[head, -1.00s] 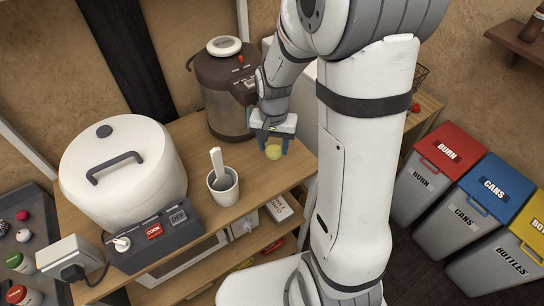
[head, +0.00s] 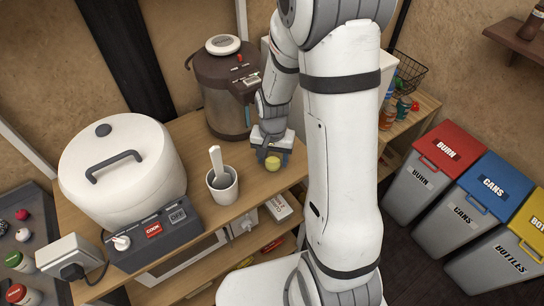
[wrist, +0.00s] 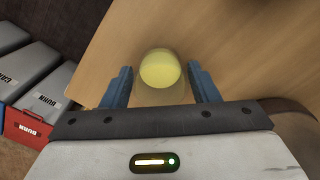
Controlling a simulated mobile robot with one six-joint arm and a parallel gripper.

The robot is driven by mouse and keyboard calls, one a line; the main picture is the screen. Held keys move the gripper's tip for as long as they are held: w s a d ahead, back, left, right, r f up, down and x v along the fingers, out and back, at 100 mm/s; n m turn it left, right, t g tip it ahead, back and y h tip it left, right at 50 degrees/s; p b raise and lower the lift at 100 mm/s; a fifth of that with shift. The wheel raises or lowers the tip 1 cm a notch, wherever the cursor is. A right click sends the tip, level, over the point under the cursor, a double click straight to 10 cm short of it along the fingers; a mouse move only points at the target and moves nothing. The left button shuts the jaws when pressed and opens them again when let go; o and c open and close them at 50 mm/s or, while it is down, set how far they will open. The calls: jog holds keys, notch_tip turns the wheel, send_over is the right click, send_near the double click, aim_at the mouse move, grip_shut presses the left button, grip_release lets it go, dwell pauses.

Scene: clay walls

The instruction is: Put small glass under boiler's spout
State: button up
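The small glass (wrist: 160,92) is see-through, with a round yellow patch in it, in the wrist view. In the head view the yellow of the glass (head: 273,163) shows just below my gripper (head: 271,155), near the counter's right front edge. The boiler (head: 226,98) is brown with a pale lid and stands behind and left of my gripper. Its right side is partly covered by my arm, and I cannot make out the spout clearly.
The wooden counter (head: 258,187) also holds a white cup (head: 222,190) with a utensil, left of my gripper. A white cooker (head: 125,165) stands further left. Labelled bins (head: 440,160) are on the floor at right. Bottles and a basket are behind my arm.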

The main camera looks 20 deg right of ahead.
jog(key=shift+o, duration=1.3)
jog(key=shift+r, duration=0.1)
notch_tip(320, 180, up, 12)
jog(key=s+r+n+t, duration=0.3)
jog(key=s+r+n, duration=0.2)
jog(key=s+r, duration=0.4)
jog(key=s, duration=0.5)
jog(key=shift+s+n, duration=0.15)
jog(key=shift+n, duration=0.15)
jog(key=shift+c, duration=0.4)
